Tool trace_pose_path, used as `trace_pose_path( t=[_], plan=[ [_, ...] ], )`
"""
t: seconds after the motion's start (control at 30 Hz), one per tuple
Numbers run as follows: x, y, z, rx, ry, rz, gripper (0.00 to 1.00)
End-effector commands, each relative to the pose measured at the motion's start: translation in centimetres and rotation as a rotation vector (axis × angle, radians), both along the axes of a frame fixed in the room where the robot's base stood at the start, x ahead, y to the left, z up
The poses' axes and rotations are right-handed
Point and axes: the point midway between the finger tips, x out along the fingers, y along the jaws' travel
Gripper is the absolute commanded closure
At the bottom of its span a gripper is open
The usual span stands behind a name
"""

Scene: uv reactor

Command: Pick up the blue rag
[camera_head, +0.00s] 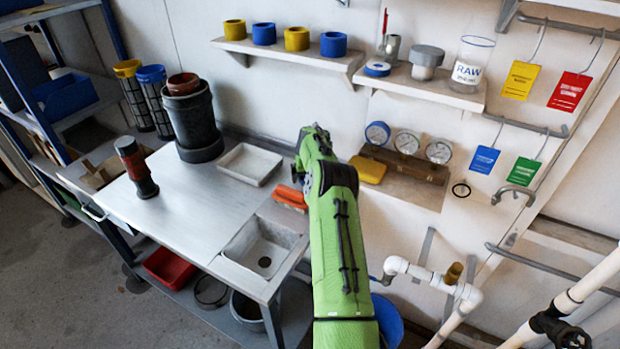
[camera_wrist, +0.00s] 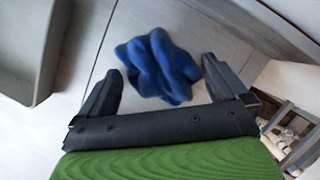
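The blue rag (camera_wrist: 160,65) lies crumpled on a flat grey surface in the wrist view. It is just ahead of my gripper (camera_wrist: 162,70), in the gap between the two dark fingers. The fingers are spread wide and appear apart from the rag on both sides. The height of the fingers above the surface is hard to judge. In the head view I do not see the rag; my green arm reaches over the back right of the metal table (camera_head: 190,220) and may hide it. My fingers are not clear there.
A shallow metal tray (camera_head: 250,165) and orange items (camera_head: 290,197) lie left of my arm. A sink basin (camera_head: 262,247) is at the table's front right. A dark cylinder (camera_head: 137,168) stands further left. The wall with gauges (camera_head: 407,142) and shelves is close behind.

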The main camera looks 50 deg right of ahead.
Motion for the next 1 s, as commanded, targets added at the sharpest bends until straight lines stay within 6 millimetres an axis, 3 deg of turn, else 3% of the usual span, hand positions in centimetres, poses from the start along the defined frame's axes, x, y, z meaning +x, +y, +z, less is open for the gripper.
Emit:
trace_pose_path(
  t=[0.03,0.3,0.5,0.8,1.0],
  plan=[
    [0.0,0.0,0.0,0.000,0.000,0.000,0.08],
    [0.0,0.0,0.1,-0.001,-0.001,0.000,0.45],
    [0.0,0.0,0.7,-0.002,-0.002,0.000,0.45],
    [0.1,0.0,8.0,-0.003,-0.004,0.001,0.45],
    [0.0,0.0,10.2,-0.001,-0.001,0.000,0.45]
  ],
)
